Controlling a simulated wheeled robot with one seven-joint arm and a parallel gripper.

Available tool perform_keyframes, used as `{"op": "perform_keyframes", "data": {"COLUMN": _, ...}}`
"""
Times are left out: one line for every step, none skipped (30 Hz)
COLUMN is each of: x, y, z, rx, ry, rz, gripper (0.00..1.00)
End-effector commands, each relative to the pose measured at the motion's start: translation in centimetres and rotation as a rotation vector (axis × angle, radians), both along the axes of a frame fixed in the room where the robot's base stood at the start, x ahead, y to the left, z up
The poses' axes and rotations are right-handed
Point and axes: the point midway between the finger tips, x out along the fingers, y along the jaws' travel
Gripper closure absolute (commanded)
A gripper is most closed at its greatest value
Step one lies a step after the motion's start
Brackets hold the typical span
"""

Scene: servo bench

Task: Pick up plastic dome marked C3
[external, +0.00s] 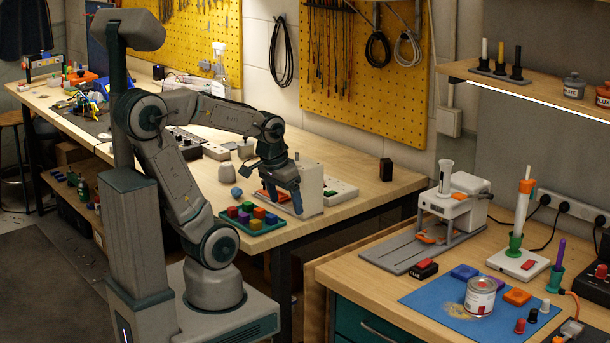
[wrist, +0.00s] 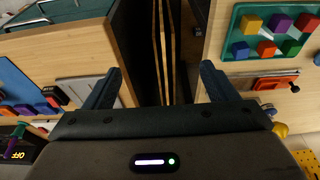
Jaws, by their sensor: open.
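No C3 marking is readable in either view, so I cannot tell which thing is the dome. In the external view, a small pale grey rounded piece (external: 227,173) sits on the long wooden bench, left of my gripper and beyond the cube tray.
A green tray (external: 247,231) of coloured cubes lies near the bench edge; it also shows in the wrist view (wrist: 231,37). A pale box (external: 310,185) stands close to my gripper. A gap separates this bench from the right-hand bench, which holds a blue mat (external: 425,299).

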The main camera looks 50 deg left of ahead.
Motion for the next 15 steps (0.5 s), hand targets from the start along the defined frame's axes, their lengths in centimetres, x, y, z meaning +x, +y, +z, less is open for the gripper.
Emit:
{"op": "perform_keyframes", "data": {"x": 0.0, "y": 0.0, "z": 0.0, "rx": 0.000, "ry": 0.000, "rz": 0.000, "gripper": 0.21}}
{"op": "perform_keyframes", "data": {"x": 0.0, "y": 0.0, "z": 0.0, "rx": 0.000, "ry": 0.000, "rz": 0.000, "gripper": 0.21}}
{"op": "perform_keyframes", "data": {"x": 0.0, "y": 0.0, "z": 0.0, "rx": 0.000, "ry": 0.000, "rz": 0.000, "gripper": 0.21}}
{"op": "perform_keyframes", "data": {"x": 0.0, "y": 0.1, "z": 0.0, "rx": 0.001, "ry": 0.001, "rz": 0.000, "gripper": 0.21}}
{"op": "perform_keyframes", "data": {"x": 0.1, "y": 0.2, "z": 0.1, "rx": 0.003, "ry": 0.003, "rz": 0.003, "gripper": 0.21}}
{"op": "perform_keyframes", "data": {"x": 0.4, "y": 0.6, "z": 0.2, "rx": 0.011, "ry": 0.007, "rz": 0.009, "gripper": 0.21}}
{"op": "perform_keyframes", "data": {"x": 0.7, "y": 1.0, "z": 0.3, "rx": 0.019, "ry": 0.013, "rz": 0.014, "gripper": 0.21}}
{"op": "perform_keyframes", "data": {"x": 1.0, "y": 1.6, "z": 0.4, "rx": 0.030, "ry": 0.023, "rz": 0.023, "gripper": 0.21}}
{"op": "perform_keyframes", "data": {"x": 1.6, "y": 2.8, "z": 0.7, "rx": 0.049, "ry": 0.037, "rz": 0.038, "gripper": 0.21}}
{"op": "perform_keyframes", "data": {"x": 2.0, "y": 3.8, "z": 1.0, "rx": 0.066, "ry": 0.052, "rz": 0.052, "gripper": 0.21}}
{"op": "perform_keyframes", "data": {"x": 2.6, "y": 5.1, "z": 1.3, "rx": 0.086, "ry": 0.070, "rz": 0.065, "gripper": 0.21}}
{"op": "perform_keyframes", "data": {"x": 3.2, "y": 7.0, "z": 1.7, "rx": 0.115, "ry": 0.097, "rz": 0.090, "gripper": 0.21}}
{"op": "perform_keyframes", "data": {"x": 3.7, "y": 8.7, "z": 2.1, "rx": 0.138, "ry": 0.122, "rz": 0.110, "gripper": 0.21}}
{"op": "perform_keyframes", "data": {"x": 4.1, "y": 10.4, "z": 2.4, "rx": 0.160, "ry": 0.148, "rz": 0.129, "gripper": 0.21}}
{"op": "perform_keyframes", "data": {"x": 4.5, "y": 12.9, "z": 2.9, "rx": 0.191, "ry": 0.184, "rz": 0.158, "gripper": 0.21}}
